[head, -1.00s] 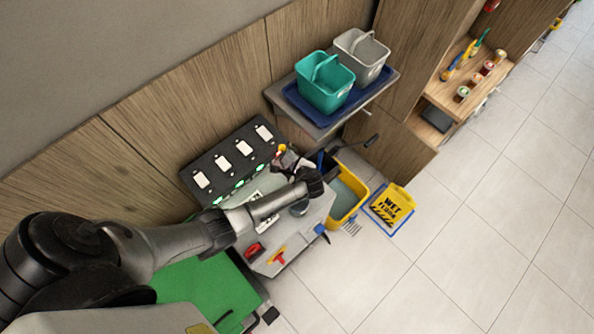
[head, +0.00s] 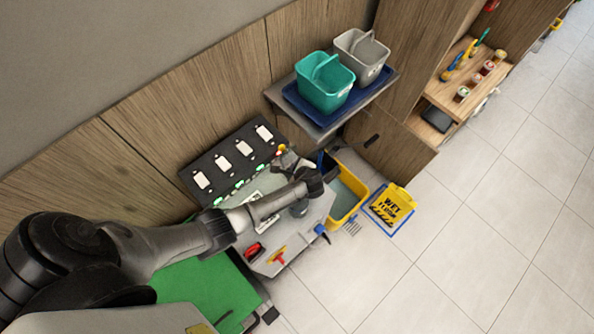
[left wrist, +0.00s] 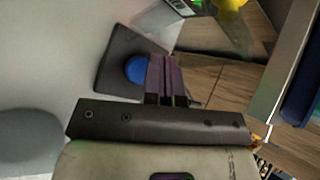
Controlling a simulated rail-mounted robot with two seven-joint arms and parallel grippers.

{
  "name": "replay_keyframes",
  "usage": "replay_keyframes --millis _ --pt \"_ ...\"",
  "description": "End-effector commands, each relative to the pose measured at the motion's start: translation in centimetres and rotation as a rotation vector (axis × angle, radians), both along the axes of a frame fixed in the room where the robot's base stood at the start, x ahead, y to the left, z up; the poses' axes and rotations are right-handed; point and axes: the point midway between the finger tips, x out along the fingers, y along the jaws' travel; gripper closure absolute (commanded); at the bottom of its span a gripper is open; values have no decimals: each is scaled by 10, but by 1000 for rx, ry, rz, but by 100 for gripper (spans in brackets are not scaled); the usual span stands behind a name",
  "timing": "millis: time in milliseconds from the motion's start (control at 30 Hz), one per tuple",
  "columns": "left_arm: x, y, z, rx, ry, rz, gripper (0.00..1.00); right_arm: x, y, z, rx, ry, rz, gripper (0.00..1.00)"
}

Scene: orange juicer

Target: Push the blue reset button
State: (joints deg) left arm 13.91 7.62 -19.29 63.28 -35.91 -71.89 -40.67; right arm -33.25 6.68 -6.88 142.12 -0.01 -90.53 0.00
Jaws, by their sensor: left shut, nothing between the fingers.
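In the left wrist view the blue button (left wrist: 137,70) is a round blue dome on a dark square plate (left wrist: 112,60). My left gripper (left wrist: 168,72) is shut and empty, its dark fingers just right of the button. The fingers overlap the dome's right edge in this view; I cannot tell whether they touch it. In the head view my left gripper (head: 288,161) is over the far part of the grey worktop (head: 262,240), by the black panel (head: 232,160). I cannot make out the button there. My right gripper is not in view.
Yellow and red parts (head: 282,149) stand close to the left gripper. A shelf with a blue tray (head: 300,108), a teal bucket (head: 324,85) and a grey bucket (head: 361,57) is behind. A yellow bin (head: 349,200) and wet-floor sign (head: 392,206) stand at right.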

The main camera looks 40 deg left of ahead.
Motion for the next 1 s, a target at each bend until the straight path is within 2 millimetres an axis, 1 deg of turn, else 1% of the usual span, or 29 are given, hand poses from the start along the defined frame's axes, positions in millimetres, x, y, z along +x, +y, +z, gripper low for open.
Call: replay_keyframes --millis 500,833,1000 --pt "0 0 0 0 0 0 100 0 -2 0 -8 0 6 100" --pt "0 0 -8 0 1 -1 100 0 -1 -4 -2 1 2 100" --pt "0 0 -8 0 0 0 100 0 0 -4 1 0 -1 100"
